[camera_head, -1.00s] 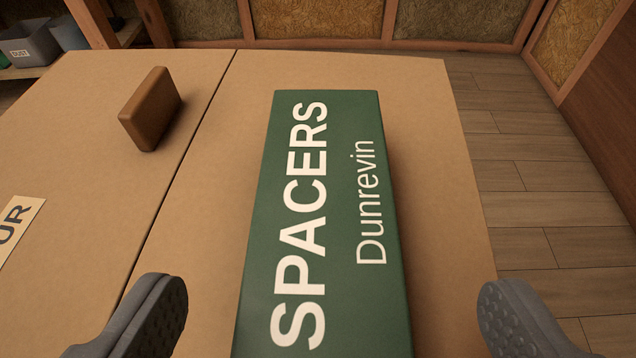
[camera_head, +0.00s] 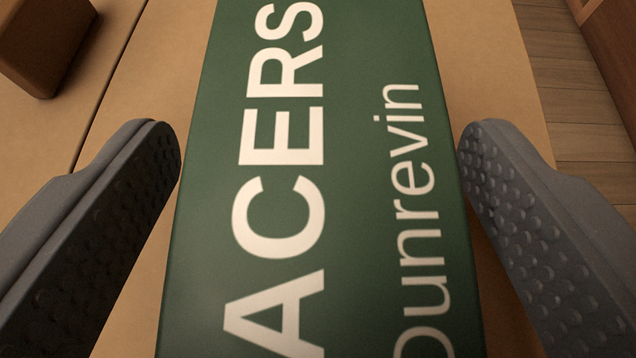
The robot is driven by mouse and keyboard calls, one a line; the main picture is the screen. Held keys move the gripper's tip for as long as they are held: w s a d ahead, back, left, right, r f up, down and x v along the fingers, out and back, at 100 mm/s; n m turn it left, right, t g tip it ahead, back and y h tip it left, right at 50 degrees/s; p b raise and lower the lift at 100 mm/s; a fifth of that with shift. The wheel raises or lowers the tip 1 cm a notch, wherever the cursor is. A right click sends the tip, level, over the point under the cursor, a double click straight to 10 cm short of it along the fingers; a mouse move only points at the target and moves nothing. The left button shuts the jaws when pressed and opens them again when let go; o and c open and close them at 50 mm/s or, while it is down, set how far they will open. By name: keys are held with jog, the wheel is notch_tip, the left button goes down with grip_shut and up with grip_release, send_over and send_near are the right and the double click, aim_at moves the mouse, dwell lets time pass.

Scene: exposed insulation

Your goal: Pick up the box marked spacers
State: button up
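The green box marked SPACERS (camera_head: 345,180) fills the middle of the view, its printed top facing me. Only part of its lettering shows, "ACERS" and most of "Dunrevin"; its near end is out of frame. My gripper (camera_head: 320,150) is open, with one grey studded finger on each side of the box. The left finger is close to the box's left edge and the right finger is close to its right edge. I cannot tell whether the right finger touches it. Nothing is held.
The box lies on a tan board surface (camera_head: 140,75) with a dark seam running to its left. A brown block (camera_head: 45,45) sits at the upper left, clear of the fingers. Wooden floor (camera_head: 585,110) shows past the surface's right edge.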

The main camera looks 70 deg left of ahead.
jog(key=c, duration=0.8)
jog(key=shift+r, duration=0.1)
